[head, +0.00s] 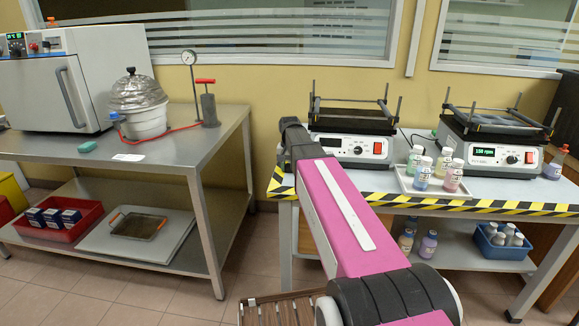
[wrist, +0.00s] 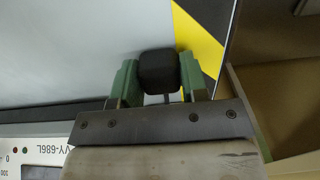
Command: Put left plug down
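In the wrist view, a black block-shaped plug (wrist: 158,70) sits between the two green fingers of my gripper (wrist: 158,78). The fingers press against it on both sides, so the gripper is shut on it. A thin dark part shows below the plug, towards the palm. Behind the plug lie the grey tabletop (wrist: 90,45) and its yellow-black edge tape (wrist: 205,50). Whether the plug touches the table I cannot tell. In the head view my pink arm hides the gripper and the plug near the left end of the striped table (head: 455,206).
Two shaker devices (head: 352,135) (head: 490,145) stand on the striped table. A tray (head: 432,190) with several bottles stands between them. A steel table (head: 175,155) with an oven (head: 75,80) and a pressure pot (head: 140,103) stands at left. A floor gap separates the tables.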

